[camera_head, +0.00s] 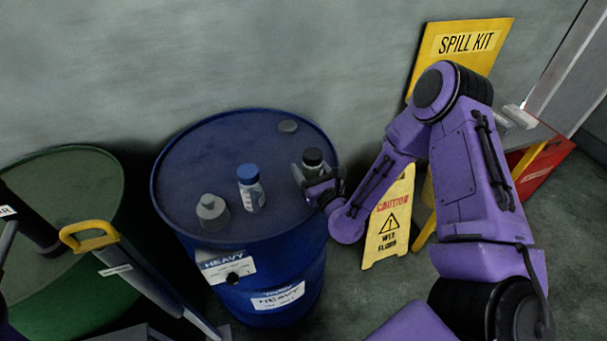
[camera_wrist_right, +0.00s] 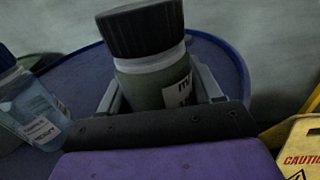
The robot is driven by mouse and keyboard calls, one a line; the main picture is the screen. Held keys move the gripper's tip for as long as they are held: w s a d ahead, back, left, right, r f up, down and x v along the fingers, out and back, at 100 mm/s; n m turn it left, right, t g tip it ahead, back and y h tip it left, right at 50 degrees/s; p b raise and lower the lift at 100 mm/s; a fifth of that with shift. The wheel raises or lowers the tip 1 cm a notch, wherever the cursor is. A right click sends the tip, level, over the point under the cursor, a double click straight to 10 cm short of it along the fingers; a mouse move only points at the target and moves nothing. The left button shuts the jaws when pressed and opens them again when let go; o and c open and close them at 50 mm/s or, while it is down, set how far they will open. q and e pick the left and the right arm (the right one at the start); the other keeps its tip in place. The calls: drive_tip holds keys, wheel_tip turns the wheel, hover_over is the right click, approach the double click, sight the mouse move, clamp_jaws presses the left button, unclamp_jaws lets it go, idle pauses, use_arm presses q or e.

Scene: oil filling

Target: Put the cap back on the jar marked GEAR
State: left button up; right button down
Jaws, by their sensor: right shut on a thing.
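A squat jar with a black ribbed cap (camera_head: 313,158) is at the right side of the blue drum top. My right gripper (camera_head: 318,184) is shut around its body. In the right wrist view its fingers flank the greenish jar (camera_wrist_right: 150,84), and the black cap (camera_wrist_right: 142,28) sits on top; its label is only partly visible. A clear jar with a blue cap (camera_head: 248,174) stands upright at the middle of the drum top, and its bluish body (camera_wrist_right: 32,108) shows in the wrist view. I cannot read GEAR on any jar. My left gripper is out of view.
The blue drum (camera_head: 185,150) carries the jars. A green drum (camera_head: 85,160) and a yellow handle (camera_head: 90,236) are at left. A yellow caution sign (camera_head: 385,235) stands close right.

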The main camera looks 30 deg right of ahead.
drive_tip(key=shift+s+r, duration=0.2)
drive_tip(key=shift+s, duration=0.1)
drive_tip(key=shift+f, duration=0.3)
drive_tip(key=shift+c, duration=0.9)
unclamp_jaws()
drive_tip(key=shift+w, duration=0.15)
drive_tip(key=shift+r, duration=0.1)
drive_tip(key=shift+r, duration=0.3)
drive_tip(key=s+a+b, duration=0.1)
drive_tip(key=s, duration=1.1)
drive_tip(key=shift+a+f, duration=0.15)
drive_tip(key=shift+a, duration=0.1)
